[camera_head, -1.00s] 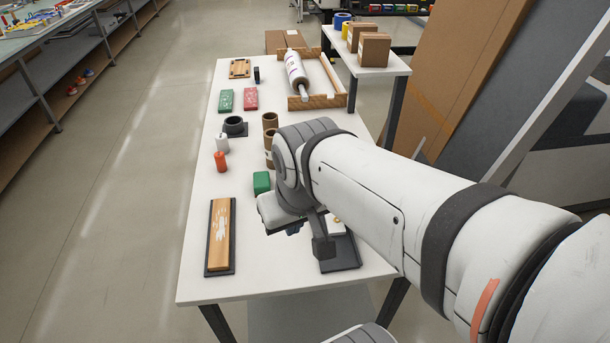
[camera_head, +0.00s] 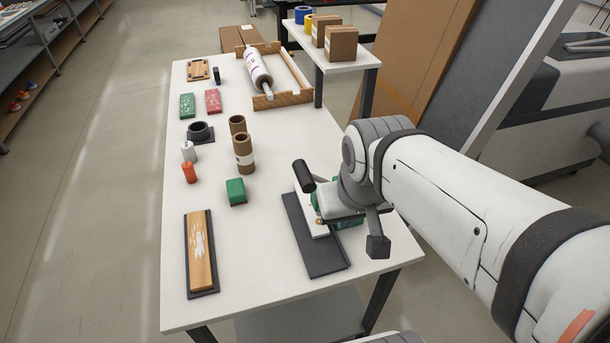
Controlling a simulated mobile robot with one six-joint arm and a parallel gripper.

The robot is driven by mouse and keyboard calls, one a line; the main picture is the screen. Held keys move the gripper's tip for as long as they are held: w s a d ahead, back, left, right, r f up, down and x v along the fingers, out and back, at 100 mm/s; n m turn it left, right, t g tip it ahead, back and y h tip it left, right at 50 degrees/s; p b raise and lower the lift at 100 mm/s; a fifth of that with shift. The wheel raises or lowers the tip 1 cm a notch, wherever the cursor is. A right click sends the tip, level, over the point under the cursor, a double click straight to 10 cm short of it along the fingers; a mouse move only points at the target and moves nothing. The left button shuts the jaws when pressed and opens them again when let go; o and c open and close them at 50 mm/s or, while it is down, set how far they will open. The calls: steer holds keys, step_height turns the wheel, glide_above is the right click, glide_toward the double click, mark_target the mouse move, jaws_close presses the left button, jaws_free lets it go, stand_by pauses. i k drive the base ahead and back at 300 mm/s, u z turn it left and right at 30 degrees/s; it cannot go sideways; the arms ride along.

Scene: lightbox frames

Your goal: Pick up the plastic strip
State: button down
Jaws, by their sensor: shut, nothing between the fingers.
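A narrow white strip (camera_head: 311,213), which may be the plastic strip, lies on a dark grey tray (camera_head: 322,258) at the right side of the white table. My gripper (camera_head: 342,212) is over the right edge of this tray, close to the strip, and covers part of it. My gripper is shut and empty. Its fingertips are hidden behind the hand, so I cannot tell whether they touch anything. Something green shows under the hand and is partly hidden.
A wooden block on a dark tray (camera_head: 217,288) lies at the front left. A green block (camera_head: 236,191), cardboard tubes (camera_head: 243,152), an orange bottle (camera_head: 189,172) and a white bottle (camera_head: 188,151) stand mid-table. A wooden frame with a wrapped roll (camera_head: 258,75) is at the back. The front centre is clear.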

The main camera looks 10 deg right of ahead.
mark_target(318, 231)
steer(key=u, duration=1.45)
steer(key=k, duration=1.05)
steer(key=z, duration=1.2)
steer(key=i, duration=1)
steer(key=z, duration=0.05)
